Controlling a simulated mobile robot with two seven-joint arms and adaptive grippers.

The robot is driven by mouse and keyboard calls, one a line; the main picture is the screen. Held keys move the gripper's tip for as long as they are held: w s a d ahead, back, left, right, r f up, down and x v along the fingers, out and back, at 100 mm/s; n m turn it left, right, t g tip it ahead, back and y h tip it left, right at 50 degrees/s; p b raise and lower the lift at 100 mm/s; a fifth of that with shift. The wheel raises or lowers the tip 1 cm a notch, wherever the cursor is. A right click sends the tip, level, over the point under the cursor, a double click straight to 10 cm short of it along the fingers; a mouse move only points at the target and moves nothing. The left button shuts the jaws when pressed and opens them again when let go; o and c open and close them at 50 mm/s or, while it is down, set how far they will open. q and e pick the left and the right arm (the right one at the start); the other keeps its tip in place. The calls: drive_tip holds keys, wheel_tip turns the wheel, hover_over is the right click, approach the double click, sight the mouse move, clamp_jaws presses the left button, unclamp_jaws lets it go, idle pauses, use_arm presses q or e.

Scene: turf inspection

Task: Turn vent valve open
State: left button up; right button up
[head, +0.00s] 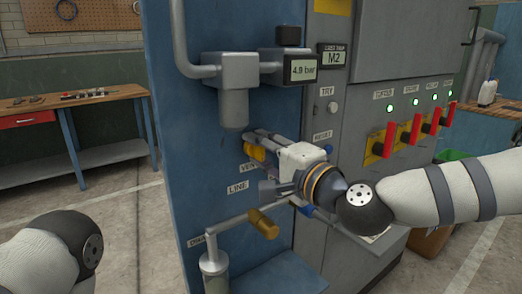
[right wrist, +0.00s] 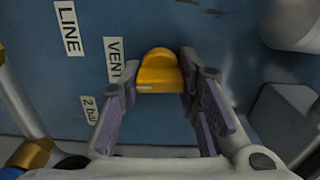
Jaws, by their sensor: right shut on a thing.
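The vent valve's yellow handle (head: 254,150) is on the blue panel beside the VENT label, below a grey cylindrical housing. It also shows in the right wrist view (right wrist: 159,72) as a rounded yellow knob, with the VENT label (right wrist: 114,60) to its left. My right gripper (right wrist: 161,82) is shut on this handle, with one finger on each side of it. In the head view the gripper body partly hides the panel around the handle. Only a part of my left arm shows at the lower left; its gripper is out of view.
A drain pipe lever with a yellow grip (head: 262,223) sticks out below my right gripper. A display (head: 303,70) reads about 4.9 bar. Several red switches (head: 411,130) with green lamps are at the right. A workbench (head: 75,97) stands at the back left.

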idle(0.4)
drive_tip(key=o, duration=1.2)
drive_tip(key=shift+c, duration=0.2)
drive_tip(key=v, duration=1.2)
